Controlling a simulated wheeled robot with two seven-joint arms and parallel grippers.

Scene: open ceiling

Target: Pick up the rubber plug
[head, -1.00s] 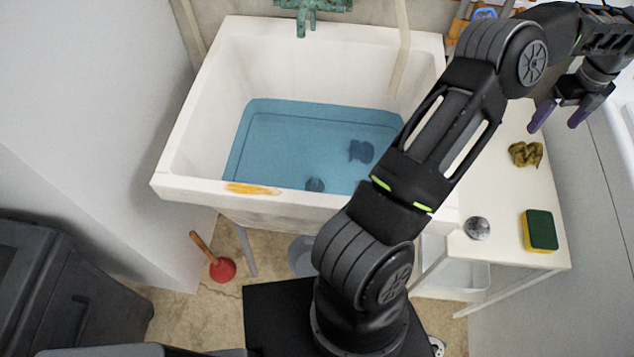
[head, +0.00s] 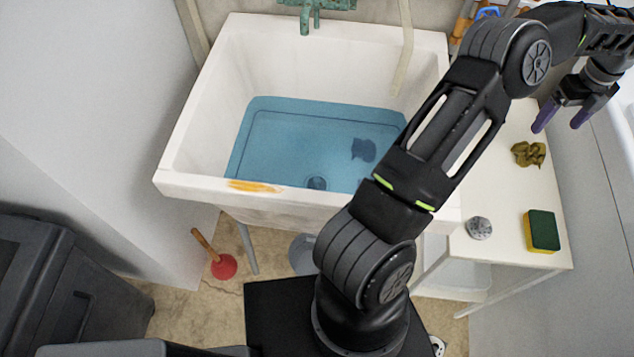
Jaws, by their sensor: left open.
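I cannot make out the rubber plug for certain. A small dark round thing (head: 317,183) lies under the blue water at the near side of the white sink (head: 300,205); I cannot tell whether it is the plug or the drain. A dark irregular shape (head: 363,150) also lies under the water, farther right. My left gripper (head: 562,119) has purple fingertips and is open and empty. It hangs at the upper right, outside the sink and above the back of the side table (head: 500,262). My right gripper is not in view.
The side table holds a round metal strainer (head: 479,228), a green and yellow sponge (head: 541,231) and a crumpled olive cloth (head: 529,153). A green tap (head: 316,12) is behind the sink. A red plunger (head: 223,267) stands on the floor. My arm hides the sink's right side.

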